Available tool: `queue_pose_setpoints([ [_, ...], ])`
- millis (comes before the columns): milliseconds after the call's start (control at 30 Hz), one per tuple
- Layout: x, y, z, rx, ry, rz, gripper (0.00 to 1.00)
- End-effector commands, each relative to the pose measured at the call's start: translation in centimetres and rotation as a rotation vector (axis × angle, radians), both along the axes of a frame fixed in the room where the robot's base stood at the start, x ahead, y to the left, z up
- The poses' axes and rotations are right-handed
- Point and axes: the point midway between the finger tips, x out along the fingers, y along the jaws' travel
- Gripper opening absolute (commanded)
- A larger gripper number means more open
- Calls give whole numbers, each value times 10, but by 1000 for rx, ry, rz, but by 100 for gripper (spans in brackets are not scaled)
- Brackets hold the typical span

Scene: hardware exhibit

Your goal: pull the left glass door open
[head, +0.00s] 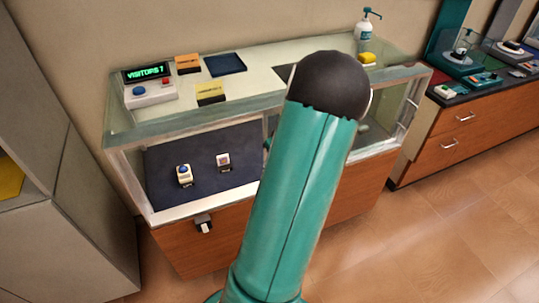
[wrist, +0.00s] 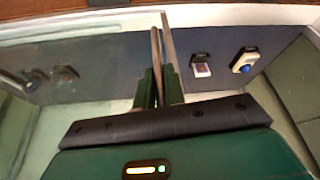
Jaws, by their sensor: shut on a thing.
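The left glass door (head: 205,145) is the clear front pane of the display case, left of my raised arm in the head view. Its right edge is hidden behind my arm. In the wrist view my gripper (wrist: 158,78) is shut on thin upright strips, which look like the door's edge or handle; I cannot tell which. I cannot tell whether the door stands ajar.
Inside the case (head: 118,130), a blue-buttoned device (head: 184,175) and a smaller device (head: 223,160) sit on a dark mat. A pump bottle (head: 367,28) and a sign (head: 147,72) stand on top. A grey cabinet (head: 70,170) is close on the left. Floor (head: 440,230) is clear at right.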

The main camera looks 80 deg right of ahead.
Motion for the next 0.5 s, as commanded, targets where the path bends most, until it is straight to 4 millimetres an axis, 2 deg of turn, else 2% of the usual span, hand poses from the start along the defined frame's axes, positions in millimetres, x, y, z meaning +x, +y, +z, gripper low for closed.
queue_pose_setpoints([
  [267, -1, -1, 0, -2, 1, 0, 0],
  [300, -1, -1, 0, -2, 1, 0, 17],
  [367, -1, -1, 0, -1, 1, 1, 29],
  [400, -1, -1, 0, -1, 1, 1, 33],
  [500, -1, -1, 0, -1, 1, 1, 33],
])
